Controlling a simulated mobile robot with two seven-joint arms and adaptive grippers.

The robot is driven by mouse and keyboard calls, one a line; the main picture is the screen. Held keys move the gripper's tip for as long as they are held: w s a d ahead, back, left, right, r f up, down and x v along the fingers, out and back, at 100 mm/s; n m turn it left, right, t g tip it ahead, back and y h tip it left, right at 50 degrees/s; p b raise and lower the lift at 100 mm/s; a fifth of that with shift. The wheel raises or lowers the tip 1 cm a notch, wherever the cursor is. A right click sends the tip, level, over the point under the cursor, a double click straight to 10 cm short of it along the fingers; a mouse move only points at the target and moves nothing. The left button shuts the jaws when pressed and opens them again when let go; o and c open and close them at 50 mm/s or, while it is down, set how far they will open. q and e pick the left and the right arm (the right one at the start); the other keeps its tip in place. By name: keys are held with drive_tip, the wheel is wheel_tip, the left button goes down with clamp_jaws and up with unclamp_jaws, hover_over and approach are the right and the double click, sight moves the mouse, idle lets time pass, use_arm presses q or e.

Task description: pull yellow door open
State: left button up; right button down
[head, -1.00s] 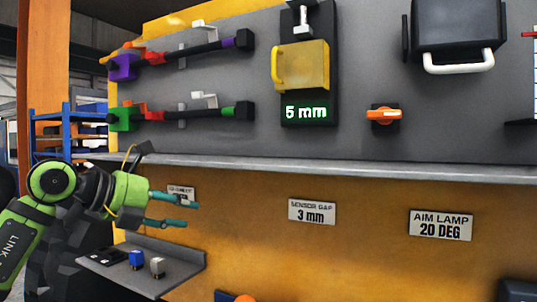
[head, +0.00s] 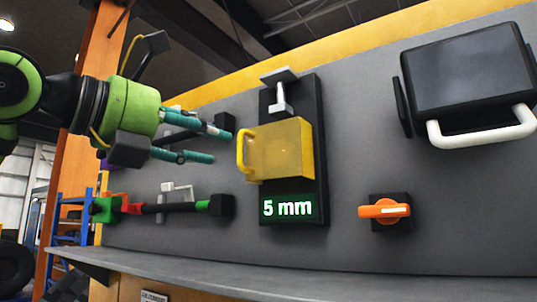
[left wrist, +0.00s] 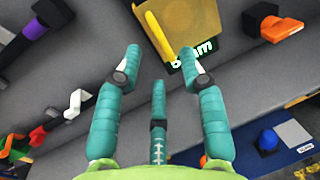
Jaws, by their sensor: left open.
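The yellow door (head: 285,150) is a square panel on a black plate with a yellow bar handle (head: 241,156) on its left side. It looks closed. A green "5 mm" readout shows just below it. My left gripper (head: 222,146) has teal fingers, is open and empty, and points at the handle from the left, a little apart from it. In the left wrist view the door (left wrist: 195,25) is at the top, with its handle (left wrist: 160,37) ahead of and between the spread fingertips (left wrist: 160,55). My right gripper is not in view.
An orange knob (head: 384,211) sits right of the door and a dark box with a white handle (head: 480,128) at upper right. A bar with green and red parts (head: 165,207) is below my left gripper. A grey ledge (head: 300,281) runs below the panel.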

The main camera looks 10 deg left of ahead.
sight(273, 150)
use_arm(q)
drive_tip(key=p+x, duration=0.2)
drive_tip(key=x, duration=0.1)
drive_tip(key=p+x, duration=0.1)
drive_tip(key=x, duration=0.1)
drive_tip(key=shift+d+r, duration=0.1)
drive_tip(key=shift+r, duration=0.2)
clamp_jaws()
drive_tip(key=shift+s, duration=0.1)
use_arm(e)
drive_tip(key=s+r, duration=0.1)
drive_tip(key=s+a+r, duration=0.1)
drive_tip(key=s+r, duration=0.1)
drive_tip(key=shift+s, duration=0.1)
